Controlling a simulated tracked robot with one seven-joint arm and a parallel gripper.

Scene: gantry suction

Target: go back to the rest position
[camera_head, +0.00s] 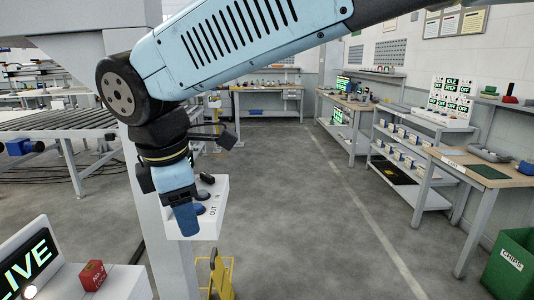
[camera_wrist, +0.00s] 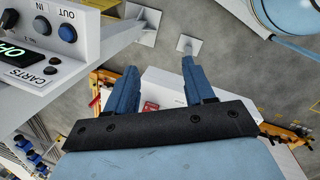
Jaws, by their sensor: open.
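My gripper (camera_head: 184,222) hangs pointing down near the middle left of the head view, at the end of my light blue arm. In the wrist view its two blue fingers (camera_wrist: 160,68) stand apart with nothing held between them. A white control box (camera_head: 213,222) marked IN and OUT shows just behind and right of the gripper in the head view.
A red block (camera_head: 93,275) sits on a white surface at lower left, beside a green LIVE display (camera_head: 28,262). A yellow stand (camera_head: 219,275) is below the control box. Workbenches (camera_head: 480,170) and a green bin (camera_head: 512,262) line the right. The floor (camera_head: 310,190) between is open.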

